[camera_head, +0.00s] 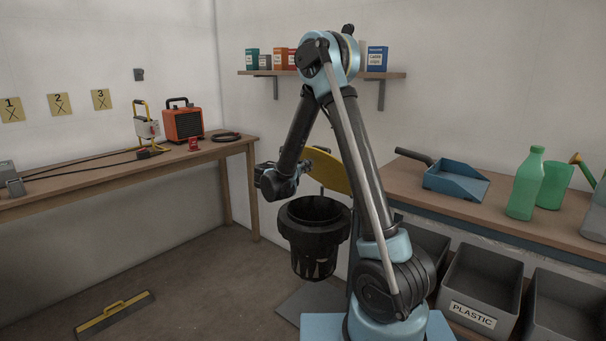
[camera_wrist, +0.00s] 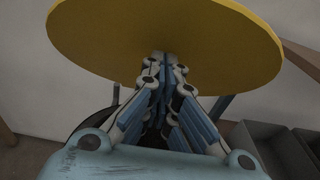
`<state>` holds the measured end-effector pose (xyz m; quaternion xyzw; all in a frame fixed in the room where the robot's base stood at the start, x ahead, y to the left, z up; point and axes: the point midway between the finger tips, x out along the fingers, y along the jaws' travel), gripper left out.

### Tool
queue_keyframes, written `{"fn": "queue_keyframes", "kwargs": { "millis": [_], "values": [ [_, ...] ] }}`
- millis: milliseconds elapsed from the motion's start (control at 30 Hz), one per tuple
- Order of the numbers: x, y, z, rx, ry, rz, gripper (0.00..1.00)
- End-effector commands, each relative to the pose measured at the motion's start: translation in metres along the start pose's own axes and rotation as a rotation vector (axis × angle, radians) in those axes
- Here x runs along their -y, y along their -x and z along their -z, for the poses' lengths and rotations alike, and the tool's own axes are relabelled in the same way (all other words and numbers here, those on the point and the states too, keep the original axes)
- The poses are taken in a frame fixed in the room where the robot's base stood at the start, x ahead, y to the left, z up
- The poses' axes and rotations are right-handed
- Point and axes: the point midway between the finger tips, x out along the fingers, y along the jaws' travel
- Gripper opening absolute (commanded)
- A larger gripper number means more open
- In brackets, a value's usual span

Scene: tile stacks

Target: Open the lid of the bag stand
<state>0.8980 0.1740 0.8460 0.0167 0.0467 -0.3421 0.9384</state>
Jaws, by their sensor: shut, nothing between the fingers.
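The bag stand holds an open black bag ring (camera_head: 314,212) in the middle of the head view, with the dark bag hanging below it. Its round yellow lid (camera_head: 332,172) is raised and tilted up behind the ring, so the opening shows. In the wrist view the lid (camera_wrist: 165,32) spans the top of the picture. My gripper (camera_head: 302,168) is just left of the lid, above the ring. In the wrist view my gripper (camera_wrist: 165,62) is shut and empty, its fingertips at the lid's lower edge. I cannot tell if they touch it.
A workbench (camera_head: 420,190) at right carries a blue dustpan (camera_head: 456,181) and a green bottle (camera_head: 525,184), with grey bins (camera_head: 480,280) below. A table (camera_head: 110,172) with an orange heater (camera_head: 183,124) stands at left. A broom head (camera_head: 115,314) lies on the floor at front left.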

Motion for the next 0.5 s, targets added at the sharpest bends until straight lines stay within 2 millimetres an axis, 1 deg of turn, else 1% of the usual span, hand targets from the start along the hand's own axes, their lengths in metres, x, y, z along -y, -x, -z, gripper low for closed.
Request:
{"fn": "queue_keyframes", "kwargs": {
  "millis": [133,500],
  "values": [
    [0.0003,-0.0038,-0.0041,0.000,0.000,-0.001,0.00],
    [0.0002,-0.0050,-0.0053,-0.003,0.000,0.000,0.00]
  ]
}}
